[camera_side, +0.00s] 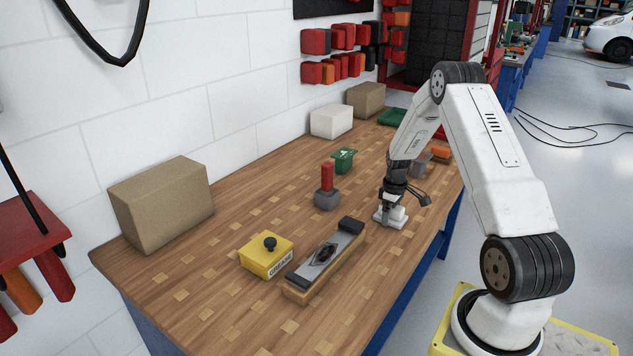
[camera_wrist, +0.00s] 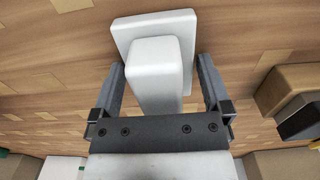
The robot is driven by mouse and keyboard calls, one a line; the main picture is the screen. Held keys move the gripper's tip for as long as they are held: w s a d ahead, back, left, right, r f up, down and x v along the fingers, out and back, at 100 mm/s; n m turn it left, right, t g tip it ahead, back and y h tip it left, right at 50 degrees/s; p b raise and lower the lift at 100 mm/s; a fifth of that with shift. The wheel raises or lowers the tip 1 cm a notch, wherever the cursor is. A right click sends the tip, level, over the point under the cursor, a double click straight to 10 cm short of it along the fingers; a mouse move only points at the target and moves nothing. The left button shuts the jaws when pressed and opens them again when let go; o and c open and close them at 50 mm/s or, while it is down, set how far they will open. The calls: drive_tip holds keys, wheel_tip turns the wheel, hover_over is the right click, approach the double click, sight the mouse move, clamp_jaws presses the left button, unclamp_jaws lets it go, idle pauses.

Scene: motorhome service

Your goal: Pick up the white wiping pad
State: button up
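The white wiping pad (camera_side: 390,219) lies flat on the wooden bench near its front edge. In the wrist view it shows as a white square base (camera_wrist: 128,32) with a raised block-shaped handle (camera_wrist: 155,75). My gripper (camera_side: 393,203) is directly above the pad and points down. In the wrist view the two dark fingers of my gripper (camera_wrist: 160,75) stand on either side of the handle. Gaps show between the fingers and the handle, wider on the right, so it is open. The side view partly hides the handle behind the fingers.
A wooden block with a stained metal plate (camera_side: 327,258) lies left of the pad. Cardboard boxes (camera_side: 160,205) line the wall.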

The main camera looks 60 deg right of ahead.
drive_tip(key=c, duration=0.8)
drive_tip(key=shift+c, duration=0.2)
drive_tip(key=shift+r, duration=0.15)
drive_tip(key=shift+r, duration=0.45)
drive_tip(key=s+a+r, duration=0.1)
drive_tip(key=r, duration=0.1)
drive_tip(key=s+a+r, duration=0.1)
drive_tip(key=r, duration=0.2)
drive_tip(key=s+a+r, duration=0.1)
drive_tip(key=r, duration=0.1)
drive_tip(key=shift+s+r, duration=0.2)
drive_tip(key=shift+s, duration=0.05)
drive_tip(key=s+a+r, duration=0.4)
drive_tip(key=s+a, duration=0.2)
drive_tip(key=s, duration=0.1)
drive_tip(key=shift+r, duration=0.2)
drive_tip(key=shift+s, duration=0.1)
